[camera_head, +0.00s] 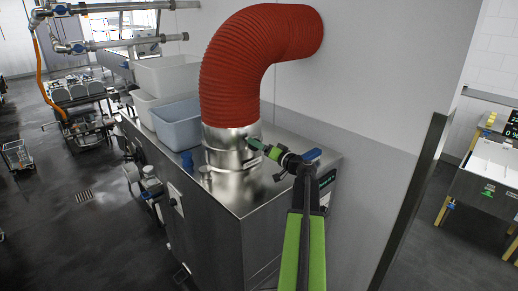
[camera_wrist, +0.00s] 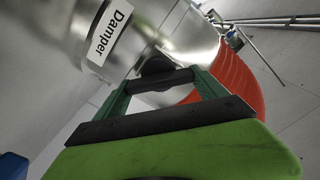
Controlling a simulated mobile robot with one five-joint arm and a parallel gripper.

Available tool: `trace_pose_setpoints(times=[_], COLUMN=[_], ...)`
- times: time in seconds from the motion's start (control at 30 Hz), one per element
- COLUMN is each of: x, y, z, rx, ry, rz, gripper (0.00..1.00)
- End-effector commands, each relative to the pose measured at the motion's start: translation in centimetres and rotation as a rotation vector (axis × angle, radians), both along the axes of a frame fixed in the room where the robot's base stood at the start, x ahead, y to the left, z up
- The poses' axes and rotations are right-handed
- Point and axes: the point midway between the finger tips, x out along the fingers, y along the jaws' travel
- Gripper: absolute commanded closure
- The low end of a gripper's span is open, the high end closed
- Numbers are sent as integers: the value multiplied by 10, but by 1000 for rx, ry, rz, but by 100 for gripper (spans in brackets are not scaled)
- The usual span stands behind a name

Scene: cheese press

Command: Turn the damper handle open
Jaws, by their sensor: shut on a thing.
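The damper is a shiny metal collar (camera_head: 226,148) under a red corrugated hose, on top of a steel cabinet. In the wrist view the collar carries a white label reading "Damper" (camera_wrist: 109,32). The damper handle (camera_wrist: 157,81) is a dark bar in front of a round black hub on the collar. My gripper (camera_wrist: 162,86) has its green fingers on either side of this bar and is shut on it. In the head view my gripper (camera_head: 262,148) touches the right side of the collar. The handle is mostly hidden there.
The red hose (camera_head: 240,65) bends right into the wall. A blue-grey tub (camera_head: 178,122) and white tubs (camera_head: 165,75) stand left of the collar on the steel cabinet (camera_head: 240,225). A small blue item (camera_head: 187,162) stands near the collar. The wall is close behind.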

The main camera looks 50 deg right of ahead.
Motion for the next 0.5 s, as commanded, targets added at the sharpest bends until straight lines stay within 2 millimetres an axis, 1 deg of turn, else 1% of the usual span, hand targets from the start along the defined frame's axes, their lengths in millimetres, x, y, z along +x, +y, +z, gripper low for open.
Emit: trace_pose_setpoints(times=[0.5], x=[0], y=[-3], z=[-1], rx=[489], ry=[-39], rz=[-1], gripper=[59])
